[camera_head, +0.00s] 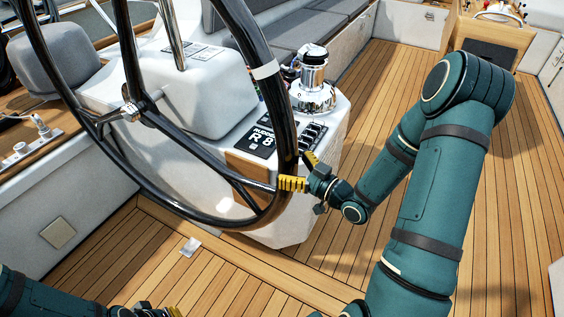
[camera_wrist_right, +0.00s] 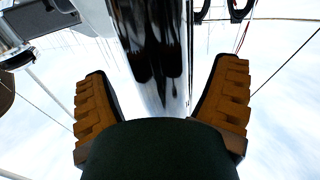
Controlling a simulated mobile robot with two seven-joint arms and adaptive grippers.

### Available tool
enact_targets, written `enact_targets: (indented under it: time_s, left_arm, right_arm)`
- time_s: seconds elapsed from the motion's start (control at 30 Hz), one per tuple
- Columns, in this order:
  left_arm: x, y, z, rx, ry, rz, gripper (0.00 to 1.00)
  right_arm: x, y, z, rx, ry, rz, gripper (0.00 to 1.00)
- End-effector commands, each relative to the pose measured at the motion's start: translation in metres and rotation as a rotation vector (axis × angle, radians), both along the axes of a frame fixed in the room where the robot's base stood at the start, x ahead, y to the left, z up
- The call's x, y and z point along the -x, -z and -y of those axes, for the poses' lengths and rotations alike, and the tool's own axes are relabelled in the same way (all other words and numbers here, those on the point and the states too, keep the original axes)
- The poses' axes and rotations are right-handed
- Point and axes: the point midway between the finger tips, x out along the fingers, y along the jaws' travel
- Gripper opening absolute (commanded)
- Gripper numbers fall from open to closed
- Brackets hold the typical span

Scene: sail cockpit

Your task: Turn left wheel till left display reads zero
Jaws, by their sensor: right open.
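The steering wheel (camera_head: 276,96) has a glossy dark rim with a white band at its upper right and spokes meeting at a metal hub. The display (camera_head: 262,140) on the pedestal is black with white characters and reads "RUDDER R 8". My right gripper (camera_head: 296,170) has yellow fingers and is open at the lower right of the rim. In the right wrist view, its fingers (camera_wrist_right: 163,75) stand apart on either side of the glossy rim (camera_wrist_right: 150,45); I cannot tell if they touch it. My left gripper (camera_head: 170,312) is cut off at the bottom edge.
The white pedestal (camera_head: 270,225) stands behind the wheel, with a chrome winch (camera_head: 314,80) on it. A grey padded seat (camera_head: 58,72) is at left and grey cushions (camera_head: 290,42) run behind. The wooden deck (camera_head: 500,210) is open at right.

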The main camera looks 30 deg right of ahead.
Motion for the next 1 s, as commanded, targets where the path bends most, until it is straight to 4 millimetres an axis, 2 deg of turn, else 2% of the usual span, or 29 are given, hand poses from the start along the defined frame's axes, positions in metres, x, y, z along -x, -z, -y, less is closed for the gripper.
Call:
enact_targets:
  time_s: [0.1, 0.3, 0.63, 0.67, 0.7, 0.87, 0.9, 1.0]
  left_arm:
    - [-0.001, 0.002, 0.000, 0.000, 0.000, 0.001, 0.00]
    - [-0.001, 0.004, 0.000, 0.000, -0.001, 0.002, 0.00]
    - [-0.001, 0.004, 0.000, 0.000, -0.001, 0.002, 0.00]
    - [-0.001, 0.004, 0.000, 0.000, -0.001, 0.002, 0.00]
    - [-0.001, 0.004, 0.000, 0.000, -0.001, 0.002, 0.00]
    - [-0.001, 0.004, 0.000, 0.000, -0.001, 0.002, 0.00]
    - [-0.001, 0.004, 0.000, 0.000, -0.001, 0.002, 0.00]
    - [-0.001, 0.004, 0.000, 0.000, -0.001, 0.002, 0.00]
  right_arm:
    - [-0.017, 0.000, -0.007, -0.001, -0.002, 0.001, 0.86]
    - [-0.033, 0.000, -0.012, 0.000, -0.001, 0.000, 0.86]
    - [-0.036, 0.000, -0.013, -0.001, 0.000, -0.001, 0.86]
    - [-0.036, 0.000, -0.013, -0.001, 0.000, -0.001, 0.82]
    - [-0.036, 0.000, -0.013, -0.001, 0.000, -0.001, 0.68]
    - [-0.036, 0.000, -0.013, -0.001, 0.000, -0.001, 0.12]
    - [-0.036, 0.000, -0.013, -0.001, 0.000, -0.001, 0.04]
    - [-0.036, 0.000, -0.013, -0.001, 0.000, -0.001, 0.04]
